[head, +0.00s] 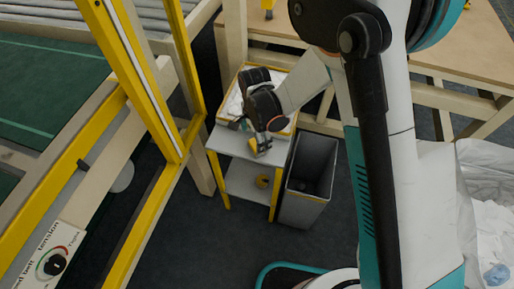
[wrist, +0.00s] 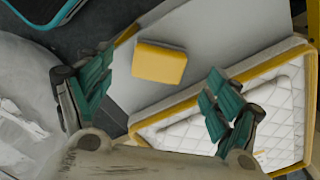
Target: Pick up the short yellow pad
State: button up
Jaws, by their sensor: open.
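The short yellow pad (wrist: 159,62) lies on the grey top of a small stand (wrist: 215,35), beside a yellow-rimmed tray, in the wrist view. My gripper (wrist: 160,72) is open and empty, its green-padded fingers spread to either side of the pad in the picture. I cannot tell how far above the pad they are. In the head view my gripper (head: 266,133) is over the front part of the stand and partly hides the pad.
The tray (wrist: 190,98) holds white quilted wadding and takes up the stand's back part. A grey open bin (head: 308,180) stands right of the stand. A yellow frame (head: 150,90) rises at the left. A yellow round thing (head: 262,182) is on the lower shelf.

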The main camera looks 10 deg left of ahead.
jog(key=f, duration=0.1)
jog(key=f+b, duration=0.1)
jog(key=f, duration=0.1)
jog(key=f+b, duration=0.1)
jog(key=f, duration=0.1)
jog(key=shift+w+d+f, duration=0.15)
jog(key=shift+w+d, duration=0.05)
jog(key=shift+d, duration=0.1)
jog(key=c, duration=1.2)
jog(key=shift+c, duration=0.2)
notch_tip(320, 180, up, 20)
jog(key=p, duration=0.6)
jog(key=w+d+f+n, duration=0.1)
jog(key=d+n, duration=0.4)
jog(key=d, duration=1)
jog(key=w+d+f+n, duration=0.1)
jog(key=d+n, duration=0.4)
jog(key=d, duration=1.1)
jog(key=shift+w+d+f, duration=0.15)
jog(key=shift+w+f, duration=0.1)
jog(key=shift+w, duration=0.2)
